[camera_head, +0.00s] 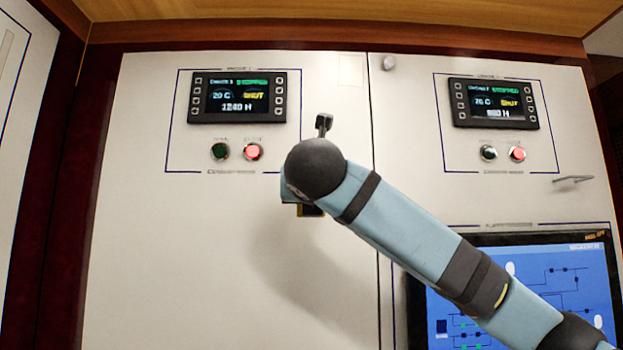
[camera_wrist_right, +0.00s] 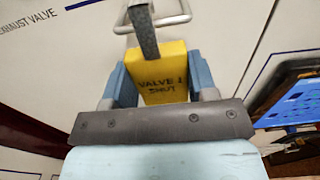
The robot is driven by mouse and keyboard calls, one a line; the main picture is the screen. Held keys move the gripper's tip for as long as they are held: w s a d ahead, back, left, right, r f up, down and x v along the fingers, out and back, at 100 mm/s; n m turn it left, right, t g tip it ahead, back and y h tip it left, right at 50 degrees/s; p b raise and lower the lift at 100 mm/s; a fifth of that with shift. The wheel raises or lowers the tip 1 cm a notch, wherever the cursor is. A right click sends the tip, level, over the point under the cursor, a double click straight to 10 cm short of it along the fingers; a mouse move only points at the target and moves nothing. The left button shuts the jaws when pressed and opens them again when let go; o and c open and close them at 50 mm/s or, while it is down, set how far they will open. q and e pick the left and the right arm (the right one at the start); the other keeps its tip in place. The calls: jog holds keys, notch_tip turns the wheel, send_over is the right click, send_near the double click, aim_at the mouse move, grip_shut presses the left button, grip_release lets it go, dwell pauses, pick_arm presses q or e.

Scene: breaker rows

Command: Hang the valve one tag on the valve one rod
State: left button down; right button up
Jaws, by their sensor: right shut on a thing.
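My right gripper (camera_wrist_right: 161,84) is shut on the yellow valve one tag (camera_wrist_right: 162,72), which reads "VALVE 1 SHUT". The tag's dark strap (camera_wrist_right: 146,35) rises from it and crosses in front of the metal valve one rod (camera_wrist_right: 175,20). I cannot tell whether the strap is around the rod or only in front of it. In the head view my right wrist hides that rod and most of the gripper. A bit of yellow tag (camera_head: 311,211) shows below the wrist, and the strap's dark top (camera_head: 324,123) shows above it. My left gripper is not in view.
The left cabinet panel has a display (camera_head: 238,97) with a green button (camera_head: 220,151) and a red button (camera_head: 253,152). The right panel has a similar display (camera_head: 495,103), another metal rod (camera_head: 573,179) and a large blue screen (camera_head: 520,290). The lower left panel is clear.

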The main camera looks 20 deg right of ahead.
jog(key=shift+w+d+r+p, duration=0.15)
jog(key=shift+w+d+p, duration=0.05)
jog(key=shift+w+p, duration=0.5)
pick_arm(q)
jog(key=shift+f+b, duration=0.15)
jog(key=shift+b, duration=0.95)
pick_arm(e)
jog(key=shift+w+f, duration=0.2)
jog(key=shift+f, duration=0.55)
jog(key=o, duration=1)
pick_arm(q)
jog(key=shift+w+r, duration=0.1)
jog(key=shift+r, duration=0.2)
